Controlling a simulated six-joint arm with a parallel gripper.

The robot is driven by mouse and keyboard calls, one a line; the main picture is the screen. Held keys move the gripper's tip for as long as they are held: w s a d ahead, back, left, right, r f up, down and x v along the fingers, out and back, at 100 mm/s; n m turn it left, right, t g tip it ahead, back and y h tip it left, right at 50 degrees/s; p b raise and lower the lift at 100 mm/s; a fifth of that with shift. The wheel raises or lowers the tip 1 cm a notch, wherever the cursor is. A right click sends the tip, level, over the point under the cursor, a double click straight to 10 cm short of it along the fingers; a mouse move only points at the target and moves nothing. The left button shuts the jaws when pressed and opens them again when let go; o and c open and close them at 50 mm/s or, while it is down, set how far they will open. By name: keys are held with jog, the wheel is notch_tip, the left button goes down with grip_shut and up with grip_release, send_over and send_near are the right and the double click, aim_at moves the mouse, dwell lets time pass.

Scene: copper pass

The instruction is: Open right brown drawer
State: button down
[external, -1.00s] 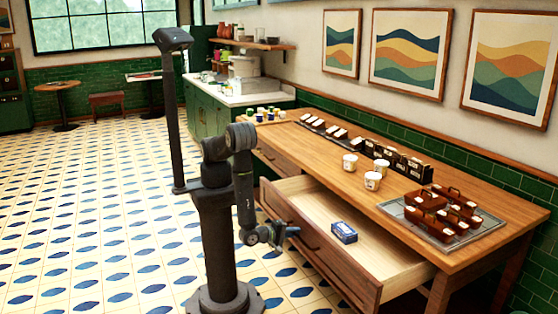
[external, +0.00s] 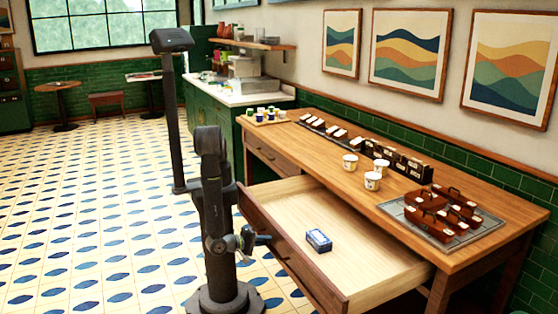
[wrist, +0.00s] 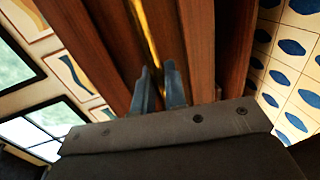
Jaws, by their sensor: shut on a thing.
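The right brown drawer (external: 362,297) is pulled well out of the wooden counter, its pale interior showing in the external view. A small blue box (external: 318,240) lies inside it. My gripper (external: 264,239) is at the drawer's front, shut on its handle; the handle itself is mostly hidden by the fingers. In the wrist view, the blue-grey fingers (wrist: 160,88) sit close together against brown wood panels (wrist: 205,45), with a yellow strip (wrist: 147,35) beyond them.
The left drawer (external: 272,158) is closed. On the counter (external: 320,160) stand white cups (external: 372,180), dark boxes in a row and a tray (external: 440,232) with brown cases. Open tiled floor (external: 90,220) lies to the left.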

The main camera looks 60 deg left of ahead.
jog(key=c, duration=1.8)
grip_release()
jog(key=shift+c, duration=0.2)
jog(key=v, duration=1.7)
jog(key=shift+s, duration=0.25)
jog(key=x, duration=1.7)
jog(key=shift+w, duration=0.3)
jog(key=v, duration=1.7)
jog(key=shift+s, duration=0.3)
